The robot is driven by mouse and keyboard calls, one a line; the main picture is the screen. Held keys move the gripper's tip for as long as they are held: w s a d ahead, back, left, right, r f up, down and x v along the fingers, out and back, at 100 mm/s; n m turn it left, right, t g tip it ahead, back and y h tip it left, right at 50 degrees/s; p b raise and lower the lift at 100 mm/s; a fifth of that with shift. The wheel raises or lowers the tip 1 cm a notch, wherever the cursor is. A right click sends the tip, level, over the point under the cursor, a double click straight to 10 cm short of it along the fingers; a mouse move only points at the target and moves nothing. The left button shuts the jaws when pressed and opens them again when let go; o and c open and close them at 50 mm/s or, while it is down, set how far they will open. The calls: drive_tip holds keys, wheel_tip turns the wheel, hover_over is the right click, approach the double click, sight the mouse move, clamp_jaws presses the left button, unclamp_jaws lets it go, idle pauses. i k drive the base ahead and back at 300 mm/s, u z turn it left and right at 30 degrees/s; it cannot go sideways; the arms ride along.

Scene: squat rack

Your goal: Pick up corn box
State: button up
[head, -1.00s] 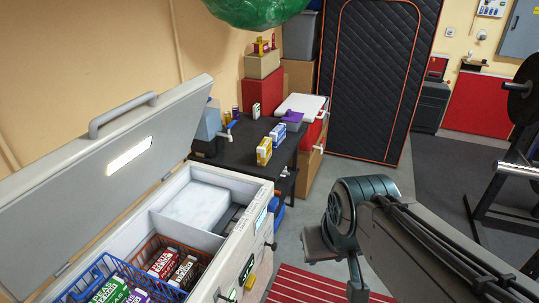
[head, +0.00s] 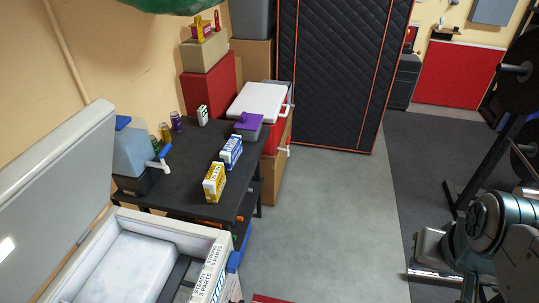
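A small yellow-and-white box (head: 214,183) stands upright near the front right edge of the black table (head: 185,180). Its colour fits a corn box, but its print is too small for me to read. A blue-and-white box (head: 231,152) stands just behind it to the right, with a small gap between them. My arm shows at the lower right, well away from the table. My gripper's fingertips do not show.
An open chest freezer (head: 165,229) stands at the lower left, its lid raised. A water dispenser (head: 132,150) and several cans are at the table's left. A white-lidded red cooler (head: 262,100) is behind right. Grey floor (head: 300,220) right of the table is clear.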

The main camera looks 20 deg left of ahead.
sight(214, 183)
drive_tip(key=u, duration=0.1)
drive_tip(key=i, duration=1.25)
drive_tip(key=u, duration=1.25)
drive_tip(key=i, duration=0.7)
drive_tip(key=u, duration=0.8)
